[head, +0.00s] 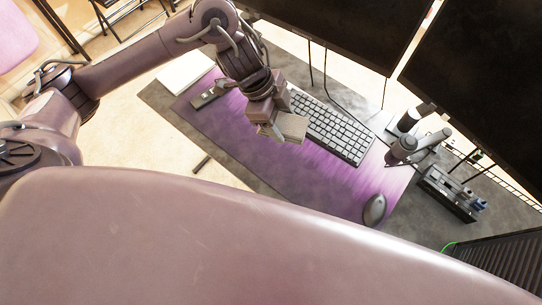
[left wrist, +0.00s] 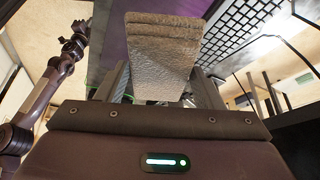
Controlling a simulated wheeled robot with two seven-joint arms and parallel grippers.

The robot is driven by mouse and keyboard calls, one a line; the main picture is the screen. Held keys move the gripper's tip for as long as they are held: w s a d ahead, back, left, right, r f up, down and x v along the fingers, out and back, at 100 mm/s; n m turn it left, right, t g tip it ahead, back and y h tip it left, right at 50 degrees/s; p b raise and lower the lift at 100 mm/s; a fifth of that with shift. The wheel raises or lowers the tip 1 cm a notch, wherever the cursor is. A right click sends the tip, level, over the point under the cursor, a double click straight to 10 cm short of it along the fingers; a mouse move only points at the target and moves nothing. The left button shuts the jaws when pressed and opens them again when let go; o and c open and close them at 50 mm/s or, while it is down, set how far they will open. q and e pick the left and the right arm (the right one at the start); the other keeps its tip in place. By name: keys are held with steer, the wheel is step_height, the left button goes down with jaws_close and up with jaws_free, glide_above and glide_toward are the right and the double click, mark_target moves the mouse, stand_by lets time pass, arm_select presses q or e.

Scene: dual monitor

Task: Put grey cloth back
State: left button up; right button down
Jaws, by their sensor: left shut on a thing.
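My left gripper (head: 277,122) is over the purple desk mat (head: 235,130), left of the keyboard's lower left end. It is shut on the grey cloth (head: 291,127), a folded, light grey-beige pad. The cloth also shows between the two fingers in the left wrist view (left wrist: 160,60), with its textured face toward the camera. The cloth appears to be above the mat, but the exact gap cannot be told.
A black keyboard (head: 330,125) and a mouse (head: 374,209) lie on the mat. Two dark monitors (head: 480,70) stand behind. A dark cylinder (head: 409,119), a jointed grey device (head: 415,147) and a small organiser (head: 449,194) are at the right. A white flat item (head: 187,70) lies at the left.

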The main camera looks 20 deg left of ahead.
arm_select(q)
steer(key=shift+s+a+f, duration=0.15)
steer(key=shift+a+f, duration=0.1)
steer(key=shift+a, duration=0.55)
steer(key=shift+a+f, duration=0.15)
steer(key=shift+f, duration=0.15)
steer(key=b, duration=0.5)
glide_above(276, 161)
steer(key=a, duration=0.1)
step_height(276, 161, down, 14)
steer(key=shift+s, duration=0.15)
steer(key=shift+a+f, duration=0.1)
steer(key=shift+f, duration=2.6)
steer(key=o, duration=0.9)
